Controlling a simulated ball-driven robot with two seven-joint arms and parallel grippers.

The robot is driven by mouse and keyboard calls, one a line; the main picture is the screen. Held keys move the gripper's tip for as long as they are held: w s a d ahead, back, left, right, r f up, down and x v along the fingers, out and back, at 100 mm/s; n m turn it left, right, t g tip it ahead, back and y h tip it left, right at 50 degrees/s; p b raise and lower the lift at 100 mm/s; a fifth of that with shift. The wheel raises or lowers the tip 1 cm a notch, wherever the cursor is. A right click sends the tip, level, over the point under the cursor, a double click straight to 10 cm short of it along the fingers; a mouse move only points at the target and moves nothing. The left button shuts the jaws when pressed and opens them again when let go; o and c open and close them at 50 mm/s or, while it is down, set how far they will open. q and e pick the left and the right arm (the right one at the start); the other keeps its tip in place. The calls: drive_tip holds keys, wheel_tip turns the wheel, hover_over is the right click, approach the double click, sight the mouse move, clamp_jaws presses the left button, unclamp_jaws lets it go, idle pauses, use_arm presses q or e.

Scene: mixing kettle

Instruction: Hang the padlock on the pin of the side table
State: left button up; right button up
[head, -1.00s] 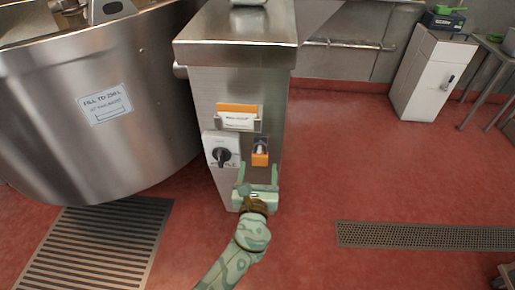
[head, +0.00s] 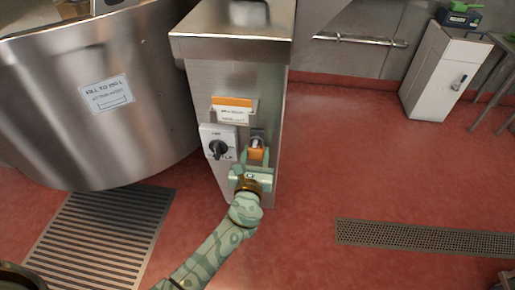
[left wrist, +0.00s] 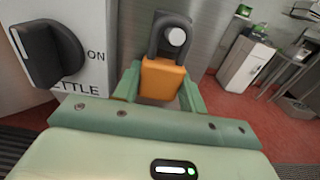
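The padlock has an orange body (head: 256,154) and a dark shackle. It hangs upright on a round metal pin on the front of the steel control column (head: 235,178). In the left wrist view, the shackle of the padlock (left wrist: 163,80) loops around the pin (left wrist: 177,37). My left gripper (head: 256,160) is at the padlock from below, its green fingers closed in against both sides of the orange body. My right gripper is out of view. The side table is not clearly identifiable; a metal-legged table (head: 492,95) shows partly at the right edge.
A black rotary switch (head: 218,149) sits left of the padlock, close to my left gripper. A large steel kettle (head: 150,90) stands at left. A white cabinet (head: 435,85) stands at the back right. Red floor between is open, with a drain grate (head: 425,238).

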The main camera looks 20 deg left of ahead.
sight(256, 152)
use_arm(q)
drive_tip(key=shift+s+d+r+p, duration=0.1)
drive_tip(key=shift+s+r+p, duration=0.2)
drive_tip(key=shift+r+p, duration=0.45)
drive_tip(key=shift+f, duration=0.1)
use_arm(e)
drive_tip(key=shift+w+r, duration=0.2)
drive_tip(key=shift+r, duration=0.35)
use_arm(q)
drive_tip(key=shift+p+v, duration=0.35)
drive_tip(key=shift+v, duration=2.35)
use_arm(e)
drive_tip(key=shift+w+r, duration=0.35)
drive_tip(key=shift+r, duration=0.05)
